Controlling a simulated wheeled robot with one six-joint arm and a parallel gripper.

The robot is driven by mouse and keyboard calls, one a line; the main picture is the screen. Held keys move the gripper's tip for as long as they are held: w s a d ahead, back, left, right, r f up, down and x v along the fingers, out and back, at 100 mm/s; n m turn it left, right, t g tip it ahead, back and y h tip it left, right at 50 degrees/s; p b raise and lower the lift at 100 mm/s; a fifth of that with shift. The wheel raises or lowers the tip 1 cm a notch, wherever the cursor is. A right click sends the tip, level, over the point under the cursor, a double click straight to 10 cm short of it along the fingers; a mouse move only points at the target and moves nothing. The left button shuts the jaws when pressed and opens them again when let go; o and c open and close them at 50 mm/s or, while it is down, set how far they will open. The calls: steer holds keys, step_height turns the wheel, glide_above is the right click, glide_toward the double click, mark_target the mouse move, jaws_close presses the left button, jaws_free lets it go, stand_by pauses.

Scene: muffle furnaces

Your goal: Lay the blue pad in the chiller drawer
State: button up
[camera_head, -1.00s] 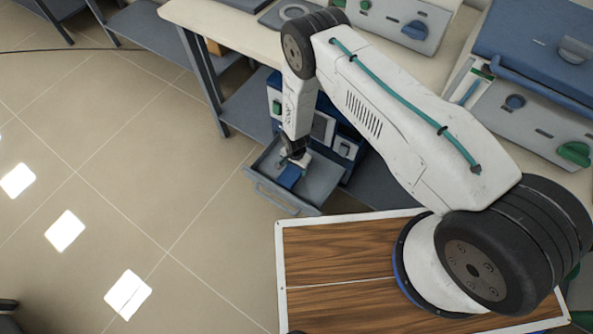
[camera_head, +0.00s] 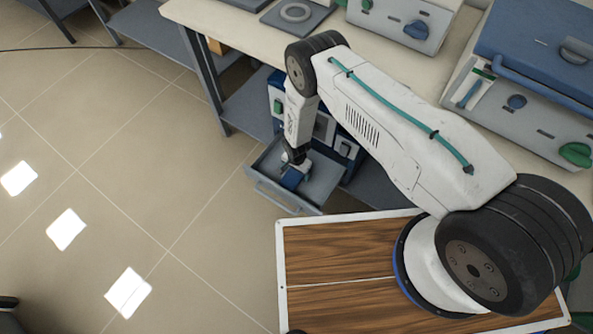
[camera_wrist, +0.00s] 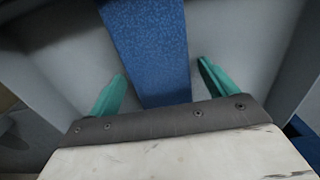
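The blue pad (camera_head: 291,180) is in the pulled-out grey chiller drawer (camera_head: 327,180), under my gripper. In the wrist view the pad (camera_wrist: 150,40) is a long textured blue strip running between my fingers, over the drawer's pale grey floor (camera_wrist: 230,35). My gripper (camera_wrist: 161,72) is open. Its two teal fingers stand on either side of the pad, with a visible gap at each side. In the head view my gripper (camera_head: 296,168) reaches down into the drawer and hides part of the pad. Whether the pad rests flat on the drawer floor is hard to tell.
The chiller (camera_head: 345,146) stands on the lower shelf under the pale bench (camera_head: 250,40), whose top overhangs it. Furnaces (camera_head: 545,50) stand on the bench. Grey drawer walls lie on both sides of my gripper. The tiled floor (camera_head: 120,200) to the left is clear.

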mark_target(296, 172)
step_height(296, 172, up, 12)
steer(key=shift+r, duration=0.2)
stand_by(0.4)
